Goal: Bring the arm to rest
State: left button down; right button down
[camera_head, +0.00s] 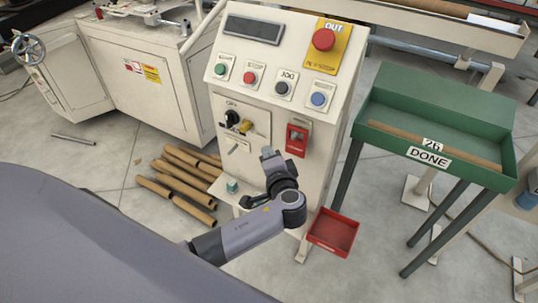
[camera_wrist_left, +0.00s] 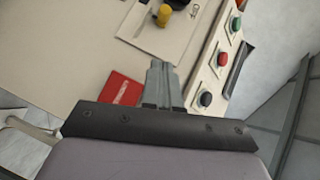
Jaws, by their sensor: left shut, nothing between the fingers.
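My left arm comes in from the lower left in the head view, with its elbow bent in front of the control cabinet (camera_head: 225,100). My left gripper (camera_head: 267,152) points up beside the cabinet's front panel, below the yellow-marked rotary switch (camera_head: 238,122). In the left wrist view the gripper (camera_wrist_left: 160,68) has its fingers together with nothing between them. The yellow knob (camera_wrist_left: 162,14) shows beyond the fingertips, apart from them. My right gripper is not in view.
A red tray (camera_head: 333,232) sits low, right of my forearm. A green DONE bin (camera_head: 440,104) on legs holds a brown tube. Several cardboard tubes (camera_head: 180,180) lie on the floor at left. A red emergency stop (camera_head: 323,40) and coloured buttons top the cabinet.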

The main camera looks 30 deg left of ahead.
pick_arm(q)
jog(key=s+d+f+n+g+h, duration=0.1)
jog(key=s+d+f+h, duration=0.1)
jog(key=s+f+h, duration=0.45)
jog(key=s+d+f+n+g+h, duration=0.1)
jog(key=s+d+f+g+h, duration=0.2)
jog(key=s+f, duration=0.65)
jog(key=s+a+r+n+t+h, duration=0.1)
jog(key=s+r+n+t+h, duration=0.1)
jog(key=s, duration=0.5)
notch_tip(320, 180, up, 3)
jog(key=shift+s+f+n+t, duration=0.25)
jog(key=shift+n+t, duration=0.15)
jog(key=shift+n, duration=0.1)
jog(key=shift+h, duration=0.25)
